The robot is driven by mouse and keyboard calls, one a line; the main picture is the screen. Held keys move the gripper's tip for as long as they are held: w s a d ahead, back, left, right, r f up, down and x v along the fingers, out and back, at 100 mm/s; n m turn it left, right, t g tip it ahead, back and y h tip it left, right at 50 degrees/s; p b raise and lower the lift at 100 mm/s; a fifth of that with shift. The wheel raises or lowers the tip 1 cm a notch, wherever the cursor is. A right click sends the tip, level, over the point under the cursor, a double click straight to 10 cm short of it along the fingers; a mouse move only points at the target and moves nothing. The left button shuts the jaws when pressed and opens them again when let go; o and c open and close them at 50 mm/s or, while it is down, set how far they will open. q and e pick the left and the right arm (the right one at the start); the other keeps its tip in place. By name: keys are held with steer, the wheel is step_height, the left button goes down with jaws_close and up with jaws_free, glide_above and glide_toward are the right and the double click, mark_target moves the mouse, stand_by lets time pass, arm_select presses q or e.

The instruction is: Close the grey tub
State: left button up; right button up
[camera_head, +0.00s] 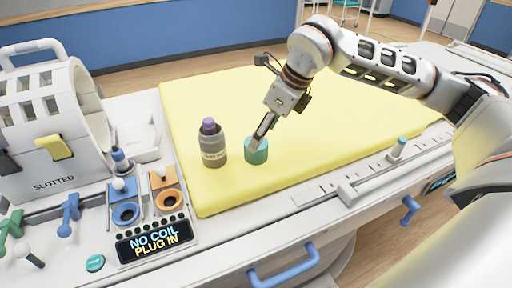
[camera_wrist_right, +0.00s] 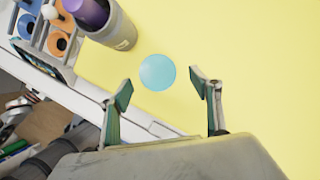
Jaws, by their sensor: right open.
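The grey tub (camera_head: 213,150) stands upright on the yellow pad, with a label on its side too small to read. A purple cylinder (camera_head: 208,125) sticks up from its top. In the right wrist view the tub (camera_wrist_right: 118,28) and the purple cylinder (camera_wrist_right: 88,12) are at the upper left. A short teal cylinder (camera_head: 257,153) stands right of the tub, apart from it; its round top shows as a light blue disc (camera_wrist_right: 157,72) in the wrist view. My right gripper (camera_head: 262,133) points down at the teal cylinder. Its fingers (camera_wrist_right: 164,90) are spread, with nothing held between them. My left gripper is out of view.
The yellow pad (camera_head: 350,145) is otherwise clear. A white slotted coil (camera_head: 42,125) stands at the left, near blue and orange sockets and a "NO COIL PLUG IN" panel (camera_head: 155,240).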

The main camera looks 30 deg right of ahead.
mark_target(261, 156)
steer(key=x, duration=0.5)
steer(key=shift+a, duration=0.15)
steer(key=shift+s, duration=0.1)
steer(key=c, duration=1)
